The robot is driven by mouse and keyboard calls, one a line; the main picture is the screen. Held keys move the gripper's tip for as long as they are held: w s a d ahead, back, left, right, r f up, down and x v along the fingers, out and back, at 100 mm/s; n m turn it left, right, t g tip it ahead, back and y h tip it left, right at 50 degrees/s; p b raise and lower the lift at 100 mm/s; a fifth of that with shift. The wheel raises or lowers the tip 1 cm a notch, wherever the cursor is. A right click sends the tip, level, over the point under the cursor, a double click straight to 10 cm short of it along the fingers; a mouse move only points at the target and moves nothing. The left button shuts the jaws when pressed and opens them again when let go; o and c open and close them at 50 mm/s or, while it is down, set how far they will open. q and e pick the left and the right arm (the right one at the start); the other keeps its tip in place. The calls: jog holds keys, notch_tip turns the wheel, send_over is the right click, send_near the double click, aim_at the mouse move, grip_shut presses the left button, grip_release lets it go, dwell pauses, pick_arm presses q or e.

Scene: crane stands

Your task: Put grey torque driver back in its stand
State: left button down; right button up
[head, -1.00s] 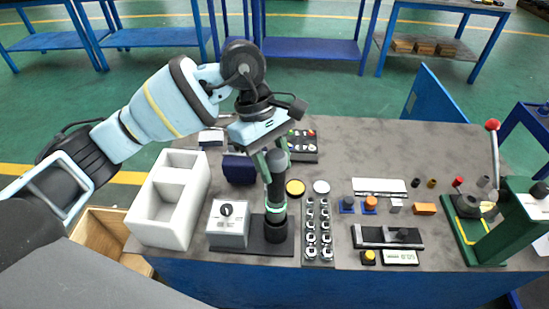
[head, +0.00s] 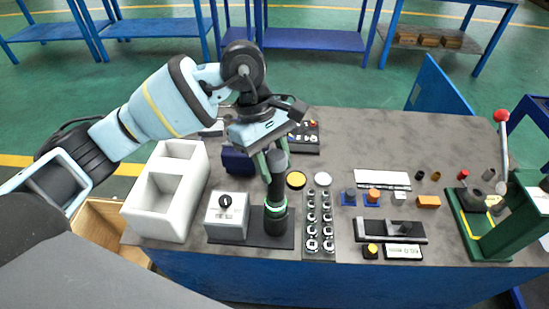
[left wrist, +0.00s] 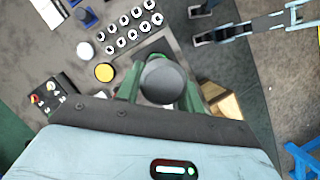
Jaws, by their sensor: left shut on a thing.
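The grey torque driver (head: 277,178) is a dark upright cylinder. My left gripper (head: 268,158) is shut on its upper part, with green fingers on either side. In the left wrist view the driver's round grey top (left wrist: 164,82) sits between the fingers. Below it a black cup-like stand (head: 276,224) with a glowing green ring rises from a dark base plate. The driver's lower end meets the ring and lines up with the stand; I cannot tell how deep it sits.
A grey box with a black knob (head: 227,216) stands close left of the stand, and a white bin (head: 160,215) further left. A rack of shiny sockets (head: 312,247) and a yellow disc (head: 296,180) are close on the right. A green lever press (head: 480,235) stands far right.

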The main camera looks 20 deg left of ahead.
pick_arm(q)
jog(key=shift+f, duration=0.35)
jog(key=c, duration=0.8)
grip_release()
pick_arm(e)
jog(key=shift+s+f, duration=0.25)
jog(key=shift+f, duration=0.05)
pick_arm(q)
jog(key=shift+f, duration=0.15)
jog(key=p+v, duration=0.1)
jog(key=v, duration=0.4)
pick_arm(e)
jog(key=shift+w+r, duration=0.75)
jog(key=shift+r, duration=0.3)
